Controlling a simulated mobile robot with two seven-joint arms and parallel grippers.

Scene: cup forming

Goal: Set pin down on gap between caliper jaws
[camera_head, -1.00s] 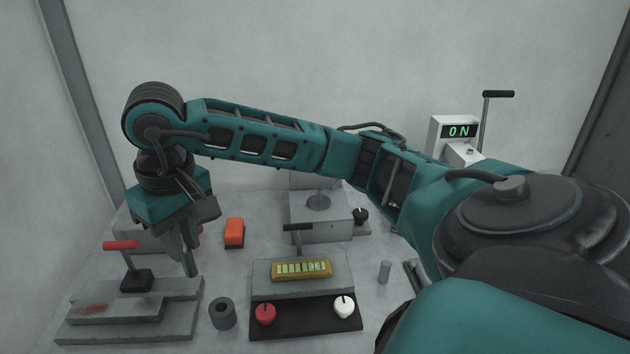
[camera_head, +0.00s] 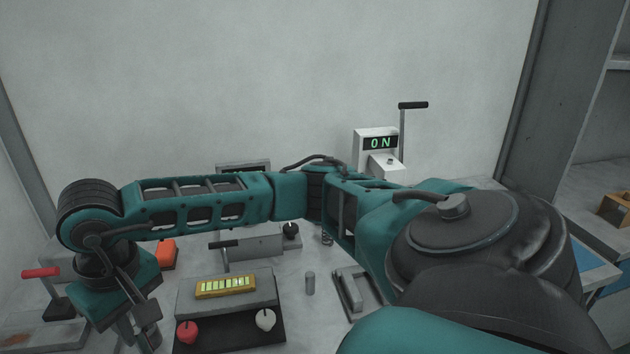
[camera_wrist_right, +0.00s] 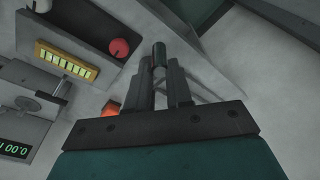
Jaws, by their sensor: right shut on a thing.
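My right gripper (camera_wrist_right: 164,75) is shut on a pin (camera_wrist_right: 159,55), a dark short cylinder standing out between its fingertips in the right wrist view. In the head view my right gripper (camera_head: 137,336) hangs at the lower left, partly cut off by the bottom edge, and the pin cannot be made out there. A grey metal fixture with a slot (camera_head: 355,291), which looks like the caliper with its jaws, lies on the bench right of centre, partly behind my arm. The gripper is well to its left. My left gripper is not in view.
A small upright grey cylinder (camera_head: 310,283) stands just left of the slotted fixture. A panel with a yellow display (camera_head: 226,287), a red knob (camera_head: 187,331) and a white knob (camera_head: 265,319) stands between gripper and fixture. An orange block (camera_head: 168,254) and an ON box (camera_head: 376,150) are behind.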

